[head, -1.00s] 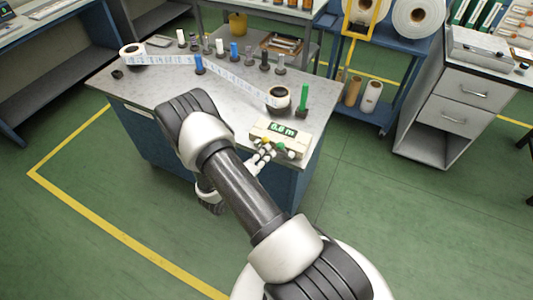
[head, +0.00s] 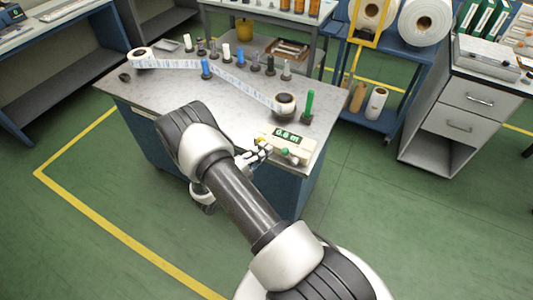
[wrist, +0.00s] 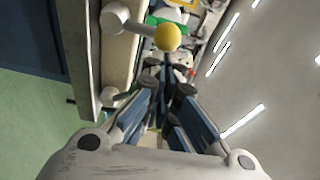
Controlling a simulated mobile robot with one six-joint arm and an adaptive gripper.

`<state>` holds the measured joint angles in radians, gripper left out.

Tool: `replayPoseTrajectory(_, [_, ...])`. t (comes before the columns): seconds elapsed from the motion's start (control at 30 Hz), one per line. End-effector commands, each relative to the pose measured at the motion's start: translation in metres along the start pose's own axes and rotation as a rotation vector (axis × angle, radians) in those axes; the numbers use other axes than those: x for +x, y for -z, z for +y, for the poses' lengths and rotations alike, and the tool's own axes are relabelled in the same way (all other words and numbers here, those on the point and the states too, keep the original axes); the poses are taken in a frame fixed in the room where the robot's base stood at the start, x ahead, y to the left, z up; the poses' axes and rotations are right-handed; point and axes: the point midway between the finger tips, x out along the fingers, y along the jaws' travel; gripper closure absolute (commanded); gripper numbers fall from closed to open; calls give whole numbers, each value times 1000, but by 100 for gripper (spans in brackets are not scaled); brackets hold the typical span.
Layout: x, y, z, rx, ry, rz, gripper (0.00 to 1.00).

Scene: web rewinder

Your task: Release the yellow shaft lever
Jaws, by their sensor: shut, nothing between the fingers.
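The yellow shaft lever ends in a round yellow knob (head: 261,140) at the left side of the white box with a green display (head: 288,143) on the bench's front right corner. In the wrist view the yellow knob (wrist: 167,37) sits on a pale stalk that runs to a round white hub at the left. My gripper (head: 264,148) is at the box's front left, close to the knob. In the wrist view my gripper (wrist: 167,82) has its fingertips together, just below the knob in the picture, with nothing between them. I cannot tell whether they touch the lever.
A green knob (head: 284,152) sits on the box's front. A green post (head: 308,106) and a dark-cored roll (head: 284,106) stand behind the box. A printed web runs to another roll (head: 141,57). Several small posts line the bench's back. The middle of the bench top (head: 190,95) is clear.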

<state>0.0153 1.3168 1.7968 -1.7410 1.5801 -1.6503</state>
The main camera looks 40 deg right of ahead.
Motion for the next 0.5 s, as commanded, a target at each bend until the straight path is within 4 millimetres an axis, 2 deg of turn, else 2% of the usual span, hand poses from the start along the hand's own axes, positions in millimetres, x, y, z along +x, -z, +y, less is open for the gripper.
replayPoseTrajectory(0.27, [-4,-16,-5,-252,61,-1,100])
replayPoseTrajectory(0.5, [-7,-27,-8,-263,63,-2,100])
